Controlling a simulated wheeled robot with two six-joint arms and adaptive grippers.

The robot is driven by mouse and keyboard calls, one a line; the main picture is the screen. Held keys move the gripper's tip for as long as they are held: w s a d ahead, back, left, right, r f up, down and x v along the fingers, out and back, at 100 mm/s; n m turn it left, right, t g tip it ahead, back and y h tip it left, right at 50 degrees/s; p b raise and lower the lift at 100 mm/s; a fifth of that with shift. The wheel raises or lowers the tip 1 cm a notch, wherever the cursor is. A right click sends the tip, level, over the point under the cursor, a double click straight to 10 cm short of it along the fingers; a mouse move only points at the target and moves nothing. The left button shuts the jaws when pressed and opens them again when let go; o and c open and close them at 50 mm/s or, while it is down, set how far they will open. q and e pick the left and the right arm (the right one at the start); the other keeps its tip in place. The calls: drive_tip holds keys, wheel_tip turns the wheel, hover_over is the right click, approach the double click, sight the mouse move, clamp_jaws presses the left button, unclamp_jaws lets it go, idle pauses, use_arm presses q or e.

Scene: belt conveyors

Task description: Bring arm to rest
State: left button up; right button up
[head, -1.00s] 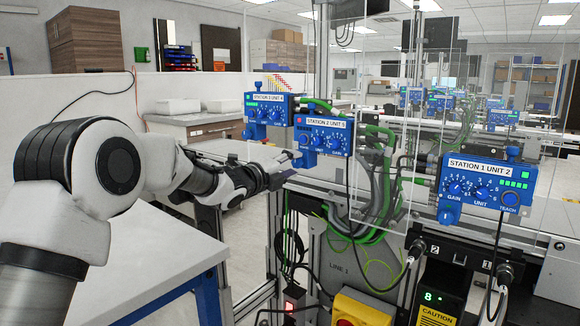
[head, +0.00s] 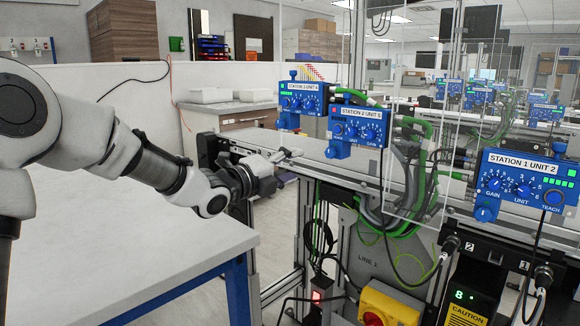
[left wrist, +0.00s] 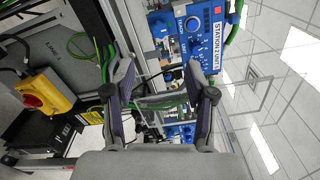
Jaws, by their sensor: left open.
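My left arm comes in from the left in the head view. Its gripper (head: 285,157) is held near the conveyor side, left of and a little below the blue box labelled Station 2 Unit 5 (head: 357,130). In the left wrist view the two fingers of the left gripper (left wrist: 158,92) stand wide apart with nothing held between them. The Station 2 box also shows beyond the fingers in the left wrist view (left wrist: 192,32). My right gripper is in neither view.
A white table (head: 120,240) with a blue frame fills the lower left. Other blue boxes are Station 3 Unit 4 (head: 303,98) and Station 1 Unit 2 (head: 525,182). A yellow switch box (head: 390,305), green cables (head: 420,180) and clear panels stand close right of the gripper.

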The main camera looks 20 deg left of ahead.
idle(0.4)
use_arm(q)
drive_tip(key=s+d+f+n+g+y, duration=0.1)
drive_tip(key=d+f+g, duration=0.15)
drive_tip(key=f, duration=1.05)
drive_tip(key=d+f+g, duration=0.1)
drive_tip(key=f+g, duration=0.2)
drive_tip(key=f, duration=1.1)
drive_tip(key=s+d+f+n+g+y, duration=0.1)
drive_tip(key=s+d+f+n+g, duration=0.15)
drive_tip(key=s+f, duration=0.8)
drive_tip(key=s+d+f+n+g+y, duration=0.1)
drive_tip(key=s+f+n+g, duration=0.45)
drive_tip(key=f, duration=0.85)
drive_tip(key=s+a+f+n+g+y, duration=0.25)
drive_tip(key=s+n, duration=0.45)
drive_tip(key=s, duration=0.6)
drive_tip(key=s+a+f+n+g+y, duration=0.1)
drive_tip(key=s+f+n, duration=0.2)
drive_tip(key=s+n, duration=0.75)
wheel_tip(320, 180, up, 16)
drive_tip(key=s+p, duration=0.2)
drive_tip(key=p, duration=1.4)
drive_tip(key=shift+f+m, duration=0.15)
drive_tip(key=shift+m, duration=0.3)
